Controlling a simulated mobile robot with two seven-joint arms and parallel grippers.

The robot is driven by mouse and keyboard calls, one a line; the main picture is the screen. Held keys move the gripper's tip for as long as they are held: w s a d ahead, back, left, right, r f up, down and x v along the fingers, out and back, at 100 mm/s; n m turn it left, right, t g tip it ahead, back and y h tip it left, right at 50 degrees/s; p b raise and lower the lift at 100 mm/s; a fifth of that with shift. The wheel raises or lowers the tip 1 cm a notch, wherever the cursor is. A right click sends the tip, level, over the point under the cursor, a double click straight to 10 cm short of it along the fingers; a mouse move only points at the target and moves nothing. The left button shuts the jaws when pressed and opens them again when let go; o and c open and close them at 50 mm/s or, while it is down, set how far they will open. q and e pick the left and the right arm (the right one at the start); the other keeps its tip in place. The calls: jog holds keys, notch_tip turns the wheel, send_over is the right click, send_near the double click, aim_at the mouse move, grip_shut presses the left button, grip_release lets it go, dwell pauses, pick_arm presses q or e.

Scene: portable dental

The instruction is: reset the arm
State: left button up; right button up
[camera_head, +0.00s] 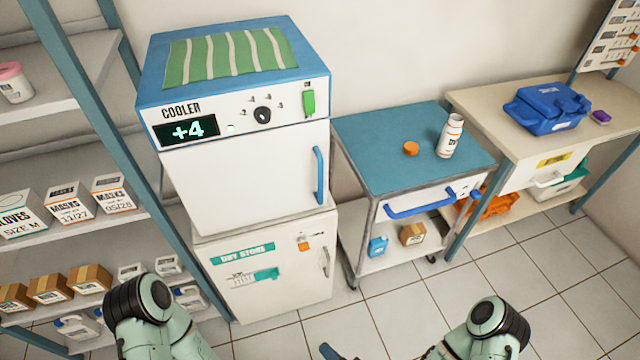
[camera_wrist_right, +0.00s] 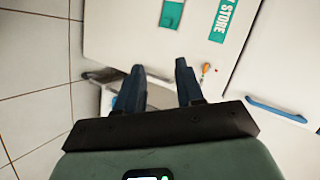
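My right arm (camera_head: 490,325) comes up from the bottom edge of the head view. Its gripper (camera_head: 333,351) shows only as a dark fingertip at the bottom edge. In the right wrist view the right gripper (camera_wrist_right: 160,65) is open, with nothing between its two dark fingers. It faces the white dry store cabinet (camera_head: 265,265), which also shows in the wrist view (camera_wrist_right: 130,30). My left arm (camera_head: 150,310) is at the lower left of the head view, in front of the shelves. Its gripper is out of view.
The cooler (camera_head: 300,165) stands on the dry store cabinet. A blue-topped cart (camera_head: 365,145) holds a white bottle (camera_head: 450,135) and an orange cap (camera_head: 411,149). A bench (camera_head: 490,95) carries a blue case (camera_head: 545,108). Shelving (camera_head: 75,150) stands left. The tiled floor (camera_head: 405,310) is clear in front.

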pick_arm(q)
notch_tip(320, 180, down, 6)
jog(key=w+b, duration=0.1)
jog(key=b, duration=0.5)
pick_arm(e)
jog(key=s+d+f+n+g+h, duration=0.2)
jog(key=s+d+f+g, duration=0.3)
jog(key=f, duration=0.2)
jog(key=s+d+f+n+g+h, duration=0.2)
jog(key=s+d+f+g, duration=0.25)
jog(key=f, duration=0.35)
pick_arm(q)
notch_tip(320, 180, up, 13)
jog(key=p, duration=1.3)
jog(key=shift+w+p, duration=0.25)
jog(key=shift+p, duration=0.1)
pick_arm(e)
notch_tip(320, 180, up, 13)
jog(key=s+g, duration=0.1)
jog(key=g, duration=0.1)
jog(key=shift+s, duration=0.15)
jog(key=shift+a, duration=0.1)
